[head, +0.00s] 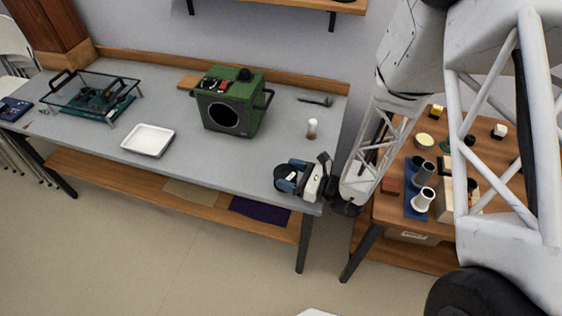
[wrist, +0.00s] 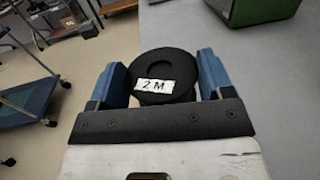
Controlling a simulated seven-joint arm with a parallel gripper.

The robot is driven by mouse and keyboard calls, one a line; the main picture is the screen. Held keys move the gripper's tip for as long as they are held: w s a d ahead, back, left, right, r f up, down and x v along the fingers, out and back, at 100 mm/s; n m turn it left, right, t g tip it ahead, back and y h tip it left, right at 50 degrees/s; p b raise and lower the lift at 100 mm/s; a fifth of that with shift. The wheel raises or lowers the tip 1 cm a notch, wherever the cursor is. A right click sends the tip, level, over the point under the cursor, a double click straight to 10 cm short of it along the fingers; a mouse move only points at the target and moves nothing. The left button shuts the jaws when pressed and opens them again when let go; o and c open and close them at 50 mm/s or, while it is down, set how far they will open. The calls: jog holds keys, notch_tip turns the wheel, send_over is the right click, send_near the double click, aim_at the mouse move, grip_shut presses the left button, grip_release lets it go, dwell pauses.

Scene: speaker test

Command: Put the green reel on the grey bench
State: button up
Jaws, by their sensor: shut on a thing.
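My gripper (head: 290,175) is at the right front corner of the grey bench (head: 180,172). Its blue fingers (wrist: 163,85) are shut on a round black reel-like thing (wrist: 165,64) with a white label reading "2 M".
A green box-shaped device (head: 238,108) stands mid-bench, with a white tray (head: 148,140) to its left. A wire-framed stand (head: 92,95) is at the left. Bench top between device and gripper is clear.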

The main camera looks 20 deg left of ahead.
jog(key=w+a, duration=0.1)
jog(key=w, duration=0.1)
jog(key=w+a, duration=0.3)
jog(key=w, duration=0.1)
jog(key=shift+w+a+f, duration=0.2)
jog(key=shift+w+f, duration=0.1)
jog(key=shift+f, duration=0.05)
jog(key=shift+f, duration=1.75)
jog(key=shift+f, duration=0.1)
jog(key=o, duration=1)
